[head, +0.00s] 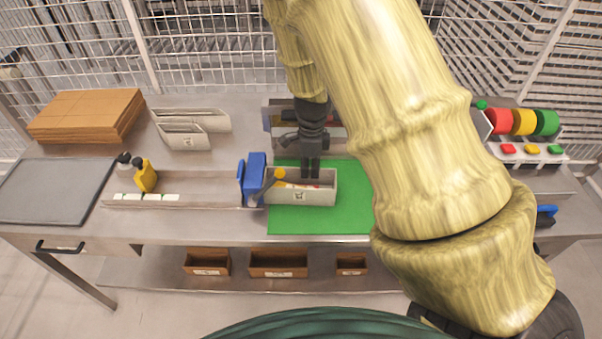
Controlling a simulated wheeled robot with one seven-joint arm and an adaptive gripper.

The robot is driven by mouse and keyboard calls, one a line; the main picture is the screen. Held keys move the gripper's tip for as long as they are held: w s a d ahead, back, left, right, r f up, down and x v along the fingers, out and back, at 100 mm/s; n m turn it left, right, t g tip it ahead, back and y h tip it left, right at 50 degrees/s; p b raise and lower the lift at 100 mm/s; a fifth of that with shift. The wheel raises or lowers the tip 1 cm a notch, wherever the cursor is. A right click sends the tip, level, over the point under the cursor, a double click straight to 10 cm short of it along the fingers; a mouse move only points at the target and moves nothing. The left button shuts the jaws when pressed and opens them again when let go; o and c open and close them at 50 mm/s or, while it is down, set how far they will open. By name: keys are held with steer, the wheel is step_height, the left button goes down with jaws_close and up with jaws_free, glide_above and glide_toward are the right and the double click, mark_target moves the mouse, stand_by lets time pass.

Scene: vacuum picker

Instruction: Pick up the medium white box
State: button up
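A pale grey-white open box (300,198) with a small label on its front stands on the green mat (320,222) at the middle of the bench. It looks like the medium white box, and small orange and red items show inside it. My gripper (311,176) is dark and points down at the box's rear right part, its tips overlapping the box in this view. Whether the fingers are open or shut, or touch the box wall, I cannot tell. My large yellowish arm hides the mat's right part.
A blue object (255,178) stands close against the box's left side. Further left are a yellow bottle (146,176), a grey tray (55,190) and stacked brown cardboard (88,114). White angled holders (186,138) stand behind. Coloured rolls (523,121) are at the right.

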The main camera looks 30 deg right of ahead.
steer(key=shift+f, duration=0.7)
steer(key=shift+s, duration=0.1)
jaws_close()
steer(key=shift+r, duration=0.1)
steer(key=shift+s+d+r+b, duration=0.3)
steer(key=shift+d+r, duration=0.05)
steer(key=s+d+r, duration=0.8)
steer(key=s+r, duration=0.2)
steer(key=shift+d, duration=0.25)
